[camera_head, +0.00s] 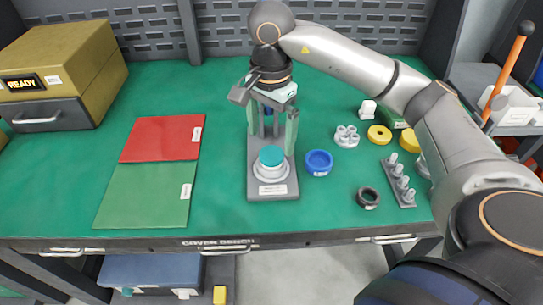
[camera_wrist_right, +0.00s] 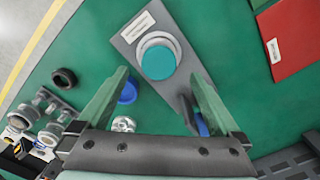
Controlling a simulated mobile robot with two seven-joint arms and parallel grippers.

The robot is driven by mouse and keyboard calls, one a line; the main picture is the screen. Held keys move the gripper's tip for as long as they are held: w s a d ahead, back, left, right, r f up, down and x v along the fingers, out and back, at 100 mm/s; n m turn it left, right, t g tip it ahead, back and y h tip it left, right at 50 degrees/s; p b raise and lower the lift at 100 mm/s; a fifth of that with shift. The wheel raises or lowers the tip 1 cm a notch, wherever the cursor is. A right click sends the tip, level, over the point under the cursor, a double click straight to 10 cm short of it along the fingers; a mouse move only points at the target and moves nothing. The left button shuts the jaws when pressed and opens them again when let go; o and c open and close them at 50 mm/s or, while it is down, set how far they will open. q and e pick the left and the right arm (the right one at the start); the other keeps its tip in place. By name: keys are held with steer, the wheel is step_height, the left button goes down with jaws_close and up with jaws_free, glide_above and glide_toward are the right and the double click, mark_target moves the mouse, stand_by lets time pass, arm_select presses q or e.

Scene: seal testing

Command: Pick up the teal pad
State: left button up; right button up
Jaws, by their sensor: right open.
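The teal pad (camera_head: 271,156) is a round disc seated in a white ring on a labelled grey base plate (camera_head: 285,189). In the right wrist view the teal pad (camera_wrist_right: 158,62) shows beyond the fingertips, with nothing gripped. My right gripper (camera_head: 271,136) has its pale green fingers pointing down, spread apart, above and slightly behind the pad. In the right wrist view the open gripper (camera_wrist_right: 160,78) has one finger on each side of the pad's line. I cannot tell its exact height over the pad. My left gripper is not in view.
A blue dish (camera_head: 319,162) and a dark ring (camera_head: 368,197) lie right of the base. A grey peg rack (camera_head: 399,184) and yellow ring (camera_head: 379,135) are farther right. A red mat (camera_head: 161,138) and green mat (camera_head: 145,195) lie left. A yellow-topped box (camera_head: 75,60) stands far left.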

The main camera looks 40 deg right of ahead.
mark_target(271, 154)
step_height(271, 154, down, 4)
steer(key=shift+s+f, duration=0.1)
steer(key=c, duration=1.4)
